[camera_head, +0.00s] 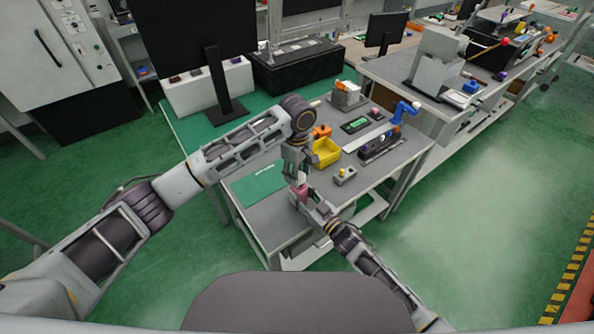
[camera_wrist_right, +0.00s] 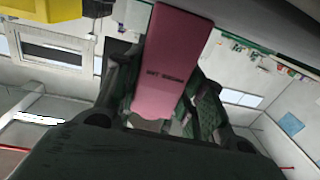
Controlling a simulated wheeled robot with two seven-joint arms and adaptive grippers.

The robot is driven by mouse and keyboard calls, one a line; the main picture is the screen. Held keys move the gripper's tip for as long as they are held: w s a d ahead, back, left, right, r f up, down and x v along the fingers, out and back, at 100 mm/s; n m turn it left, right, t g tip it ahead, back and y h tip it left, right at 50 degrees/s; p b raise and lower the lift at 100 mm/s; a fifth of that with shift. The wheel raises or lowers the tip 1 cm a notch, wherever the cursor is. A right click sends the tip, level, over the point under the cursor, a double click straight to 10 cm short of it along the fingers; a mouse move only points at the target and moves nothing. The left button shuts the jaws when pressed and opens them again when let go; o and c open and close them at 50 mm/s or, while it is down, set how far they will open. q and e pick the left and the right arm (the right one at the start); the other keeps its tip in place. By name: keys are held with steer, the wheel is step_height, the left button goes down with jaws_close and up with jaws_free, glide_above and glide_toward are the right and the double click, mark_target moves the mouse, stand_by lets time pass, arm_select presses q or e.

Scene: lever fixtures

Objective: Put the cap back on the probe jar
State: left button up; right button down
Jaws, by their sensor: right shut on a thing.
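A pink jar-like body (camera_head: 302,188) stands out between my two grippers in the head view, above the near part of the bench. In the right wrist view the pink body (camera_wrist_right: 172,65) is long, with dark lettering, and lies between the fingers. My right gripper (camera_head: 303,196) is shut on it from the near side. My left gripper (camera_head: 297,174) points down just above its upper end. Whether the left fingers are open or hold something is too small to tell. I cannot make out the cap separately.
A yellow bin (camera_head: 326,153) and a small grey fixture with a yellow knob (camera_head: 345,175) stand right of the grippers. Behind are a lever fixture with a blue handle (camera_head: 402,112) and a monitor (camera_head: 183,45).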

mark_target(299, 194)
stand_by(0.4)
arm_select(q)
steer(key=shift+f, duration=0.9)
steer(key=shift+f, duration=0.55)
stand_by(0.7)
steer(key=shift+m, duration=0.3)
